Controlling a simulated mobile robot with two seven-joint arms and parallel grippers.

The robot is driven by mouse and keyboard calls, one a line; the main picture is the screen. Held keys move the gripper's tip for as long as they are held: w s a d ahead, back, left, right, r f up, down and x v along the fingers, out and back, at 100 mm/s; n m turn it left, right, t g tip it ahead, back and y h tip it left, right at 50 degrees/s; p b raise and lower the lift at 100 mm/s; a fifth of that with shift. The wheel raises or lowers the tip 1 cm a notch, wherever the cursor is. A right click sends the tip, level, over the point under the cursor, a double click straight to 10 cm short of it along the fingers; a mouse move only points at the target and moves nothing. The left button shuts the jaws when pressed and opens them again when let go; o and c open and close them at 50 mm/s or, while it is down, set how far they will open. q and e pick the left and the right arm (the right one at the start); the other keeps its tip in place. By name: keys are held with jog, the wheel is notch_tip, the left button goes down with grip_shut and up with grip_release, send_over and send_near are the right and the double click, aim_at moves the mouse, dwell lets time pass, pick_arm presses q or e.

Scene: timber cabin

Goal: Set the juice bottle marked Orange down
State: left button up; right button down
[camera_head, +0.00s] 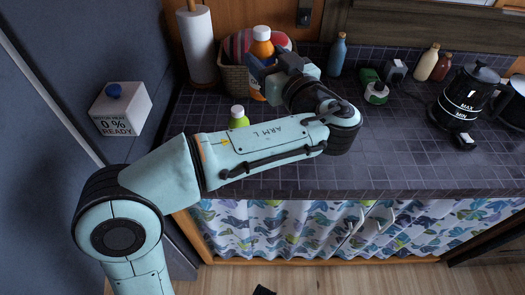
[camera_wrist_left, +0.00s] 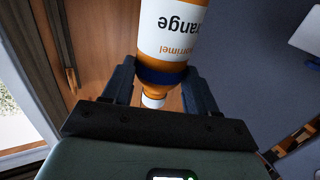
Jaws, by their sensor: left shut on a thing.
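The juice bottle marked Orange (camera_head: 262,48) is orange with a white label, in front of the basket in the head view. In the left wrist view the bottle (camera_wrist_left: 172,28) shows large, with "range" readable upside down on its label. My left gripper (camera_head: 260,66) is shut on the bottle; in the wrist view its two fingers (camera_wrist_left: 160,76) lie on either side of the bottle near its cap end. My gripper and arm hide part of the bottle, and its base is not clear to see.
The front right of the counter is clear.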

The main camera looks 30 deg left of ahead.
pick_arm(q)
jog(key=shift+f+t, duration=0.15)
jog(key=shift+t, duration=0.15)
notch_tip(320, 180, down, 20)
jog(key=b, duration=0.2)
jog(key=shift+d+r, duration=0.15)
jog(key=shift+r, duration=0.05)
jog(key=shift+f, duration=0.2)
jog(key=o, duration=1.3)
jog(key=shift+c, duration=0.2)
